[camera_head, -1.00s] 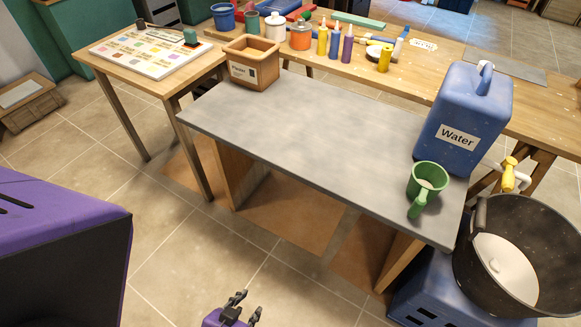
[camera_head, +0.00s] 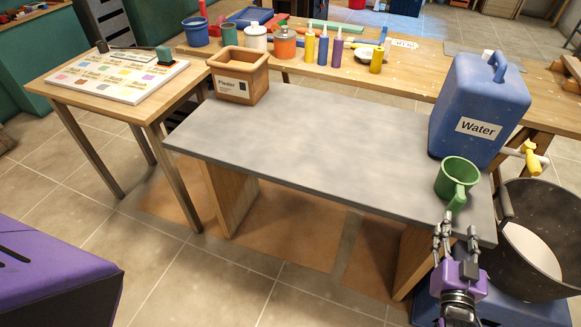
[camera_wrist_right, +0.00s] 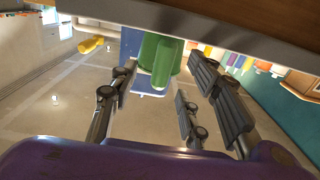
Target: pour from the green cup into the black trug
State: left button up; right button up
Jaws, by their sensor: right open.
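The green cup (camera_head: 456,178) stands upright near the right end of the grey table, its handle pointing toward me. My right gripper (camera_head: 456,229) is open and empty, just off the table's front edge, with its fingers pointing at the cup's handle. In the right wrist view the cup (camera_wrist_right: 160,58) shows between and beyond the open fingers, with no visible contact. The black trug (camera_head: 550,196) is low at the right, beside the table end, with pale contents; the frame's right edge cuts it off. The inside of the cup is partly visible, its contents unclear. My left gripper is out of view.
The blue water container (camera_head: 478,97) with a yellow-handled tap (camera_head: 532,158) stands right behind the cup. The middle of the grey table (camera_head: 310,140) is clear. Paints and bottles line the bench behind.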

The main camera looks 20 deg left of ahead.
aim_at(454, 211)
jog(key=shift+w+r, duration=0.2)
jog(key=shift+w, duration=0.35)
jog(key=w, duration=0.4)
jog(key=w+a, duration=0.1)
jog(key=w, duration=0.1)
jog(key=shift+w+f+p, duration=0.1)
jog(key=shift+w+p, duration=0.15)
jog(key=shift+p, duration=0.1)
grip_shut()
